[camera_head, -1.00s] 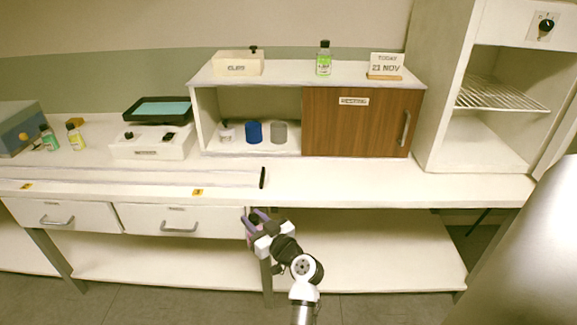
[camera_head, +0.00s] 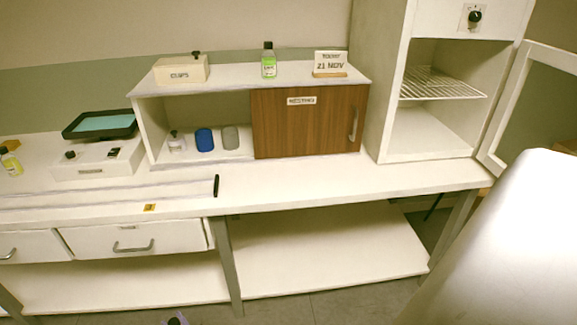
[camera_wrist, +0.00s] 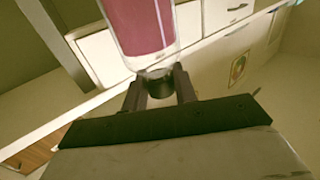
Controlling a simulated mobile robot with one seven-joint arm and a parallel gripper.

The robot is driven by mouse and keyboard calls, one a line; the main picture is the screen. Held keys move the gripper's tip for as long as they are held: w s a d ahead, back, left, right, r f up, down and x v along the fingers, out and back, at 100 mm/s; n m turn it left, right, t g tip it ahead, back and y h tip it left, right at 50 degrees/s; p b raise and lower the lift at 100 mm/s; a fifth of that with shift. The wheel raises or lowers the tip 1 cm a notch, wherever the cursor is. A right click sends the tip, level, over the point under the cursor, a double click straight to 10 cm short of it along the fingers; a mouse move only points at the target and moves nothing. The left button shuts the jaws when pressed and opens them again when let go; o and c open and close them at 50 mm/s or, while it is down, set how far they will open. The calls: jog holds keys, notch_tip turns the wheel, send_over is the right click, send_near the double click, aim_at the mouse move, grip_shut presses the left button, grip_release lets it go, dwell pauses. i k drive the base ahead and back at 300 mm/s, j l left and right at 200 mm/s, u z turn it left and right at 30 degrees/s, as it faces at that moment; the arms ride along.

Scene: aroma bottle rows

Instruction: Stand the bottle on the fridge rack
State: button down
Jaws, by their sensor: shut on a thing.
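My gripper (camera_wrist: 160,90) is shut on a bottle (camera_wrist: 140,25) in the wrist view. The bottle has a pink-red label, a clear body and a dark cap; the fingers are on either side of the cap. The bottle's far end is cut off by the top edge. In the head view only a purplish tip of my gripper (camera_head: 176,319) shows at the bottom edge, well away from the fridge. The fridge (camera_head: 425,130) stands open at the right. Its wire rack (camera_head: 442,84) is bare and sits about halfway up the opening.
The fridge door (camera_head: 500,112) is swung open to the right. A green bottle (camera_head: 268,65) and a date sign (camera_head: 330,64) stand on the cabinet left of the fridge. The counter (camera_head: 330,185) in front of the cabinet is clear.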

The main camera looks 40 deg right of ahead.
aim_at(424, 89)
jog(key=z, duration=1.15)
jog(key=i+z, duration=0.35)
jog(key=i+l+z, duration=0.1)
jog(key=z, duration=0.2)
jog(key=i+j, duration=0.05)
